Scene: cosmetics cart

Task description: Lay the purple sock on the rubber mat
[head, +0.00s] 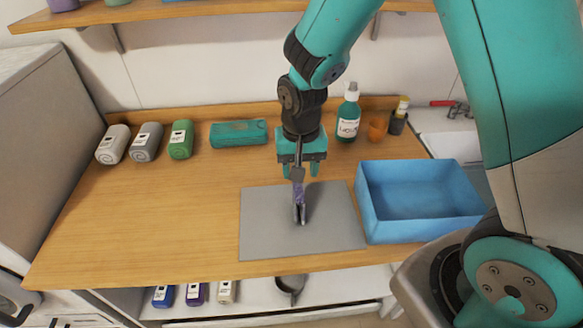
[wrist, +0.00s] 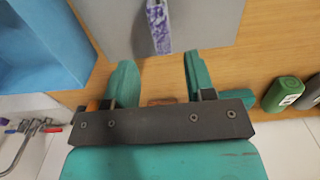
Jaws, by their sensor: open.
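My gripper (head: 302,172) points down over the back part of the grey rubber mat (head: 265,225), its two teal fingers spread apart. In the wrist view, the gap between the fingers (wrist: 160,65) looks empty. The purple sock (head: 299,194), a narrow purple and grey strip, is over the middle of the mat, on the near side of the fingers. It also shows at the top of the wrist view (wrist: 158,28), beyond the fingertips, against the mat (wrist: 205,22). Its upper end overlaps the gripper in the head view. I cannot tell whether all of it rests flat on the mat.
A blue bin (head: 415,215) stands just right of the mat. Behind are a teal box (head: 239,133), a green bottle (head: 348,115) and an orange cup (head: 376,130). Rolled white, grey and green items (head: 181,140) line the back left. The left worktop is clear.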

